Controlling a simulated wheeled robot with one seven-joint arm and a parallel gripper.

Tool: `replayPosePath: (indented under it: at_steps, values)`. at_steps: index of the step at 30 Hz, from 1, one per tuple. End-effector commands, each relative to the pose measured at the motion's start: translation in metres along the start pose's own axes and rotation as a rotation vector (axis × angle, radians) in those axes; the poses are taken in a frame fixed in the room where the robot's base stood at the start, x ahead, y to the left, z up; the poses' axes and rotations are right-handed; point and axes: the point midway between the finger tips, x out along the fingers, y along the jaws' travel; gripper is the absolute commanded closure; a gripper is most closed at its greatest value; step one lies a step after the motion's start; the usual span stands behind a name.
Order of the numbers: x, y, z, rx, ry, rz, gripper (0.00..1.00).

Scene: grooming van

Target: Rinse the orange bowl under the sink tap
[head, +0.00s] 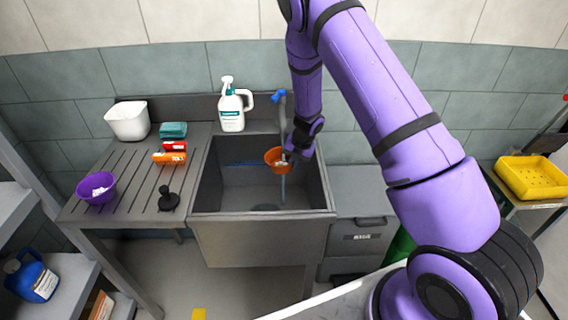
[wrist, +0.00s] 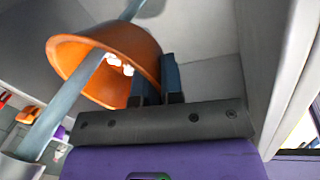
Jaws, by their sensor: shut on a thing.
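The orange bowl (head: 273,155) hangs inside the upper part of the sink basin (head: 232,200), under the tap (head: 283,112). My gripper (wrist: 155,80) is shut on the bowl's rim. In the wrist view the orange bowl (wrist: 135,50) shows its open side, with a few white bits inside. A blue-grey water stream (wrist: 82,75) runs from the tap's spout across the bowl's opening in that view. In the head view the stream continues below the bowl to the basin floor. My wrist hides part of the tap and bowl there.
On the ribbed drainboard left of the sink stand a white tub (head: 128,121), a purple bowl (head: 96,188), a teal sponge (head: 173,129), red and orange items (head: 170,156) and a black knob-like tool (head: 168,200). A white pump bottle (head: 232,110) stands behind the basin. A yellow tray (head: 530,178) is far right.

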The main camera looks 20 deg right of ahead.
Motion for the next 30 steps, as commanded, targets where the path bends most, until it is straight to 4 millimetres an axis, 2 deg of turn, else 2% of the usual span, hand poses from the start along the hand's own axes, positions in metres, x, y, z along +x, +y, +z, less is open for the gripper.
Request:
replayPosePath:
  at_steps: [14, 30]
  values:
    - [0.001, 0.004, -0.001, 0.000, 0.000, 0.000, 1.00]
    - [-0.002, -0.007, 0.003, 0.001, -0.001, 0.001, 1.00]
